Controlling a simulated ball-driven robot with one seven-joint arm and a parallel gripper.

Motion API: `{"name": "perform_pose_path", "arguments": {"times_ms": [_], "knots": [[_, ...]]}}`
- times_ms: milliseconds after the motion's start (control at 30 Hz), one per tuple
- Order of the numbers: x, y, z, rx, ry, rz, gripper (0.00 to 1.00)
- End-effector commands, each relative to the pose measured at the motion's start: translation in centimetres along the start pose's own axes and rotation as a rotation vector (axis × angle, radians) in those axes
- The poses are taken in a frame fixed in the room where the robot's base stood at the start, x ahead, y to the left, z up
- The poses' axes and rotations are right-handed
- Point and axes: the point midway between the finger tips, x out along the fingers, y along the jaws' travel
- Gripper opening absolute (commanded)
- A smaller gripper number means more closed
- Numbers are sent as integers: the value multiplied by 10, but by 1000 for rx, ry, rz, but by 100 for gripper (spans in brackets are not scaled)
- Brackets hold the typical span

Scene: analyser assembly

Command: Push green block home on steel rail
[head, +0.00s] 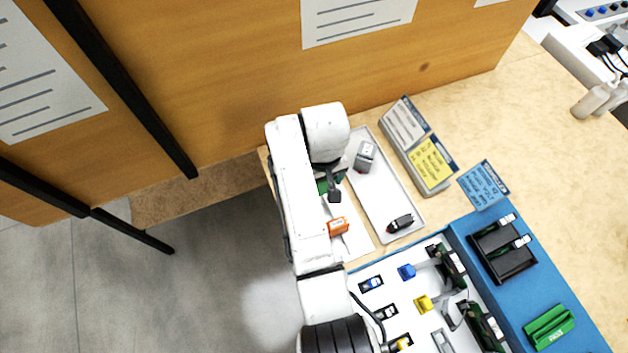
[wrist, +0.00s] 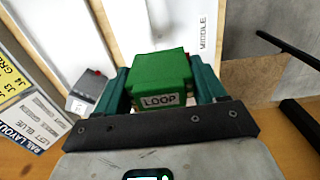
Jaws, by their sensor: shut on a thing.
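A green block (wrist: 160,78) marked LOOP sits between the fingers of my gripper (wrist: 162,88) in the wrist view. My gripper is shut on it, with a finger on each side. In the head view my gripper (head: 334,190) is beside the long white tray, and only a bit of the green block (head: 322,186) shows past my arm. The steel rail cannot be clearly made out; the block and my arm hide that area. I cannot tell whether the block touches the rail. A white sheet (wrist: 205,25) marked MIDDLE lies beyond the block.
An orange block (head: 337,226) lies nearer my base. The white tray (head: 383,190) holds a grey block (head: 365,155) and a dark block (head: 400,222). Sign stands (head: 418,150) are to its right. A blue analyser bench (head: 548,275) fills the lower right. A wooden panel (head: 240,70) rises behind.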

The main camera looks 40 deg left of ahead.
Motion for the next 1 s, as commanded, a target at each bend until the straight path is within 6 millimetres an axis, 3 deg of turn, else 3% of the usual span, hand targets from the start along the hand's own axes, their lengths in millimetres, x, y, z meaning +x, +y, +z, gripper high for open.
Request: {"name": "perform_pose_path", "arguments": {"times_ms": [500,1000], "knots": [[38,-1,0,-2,0,0,38],[41,-1,0,-2,0,0,38]]}}
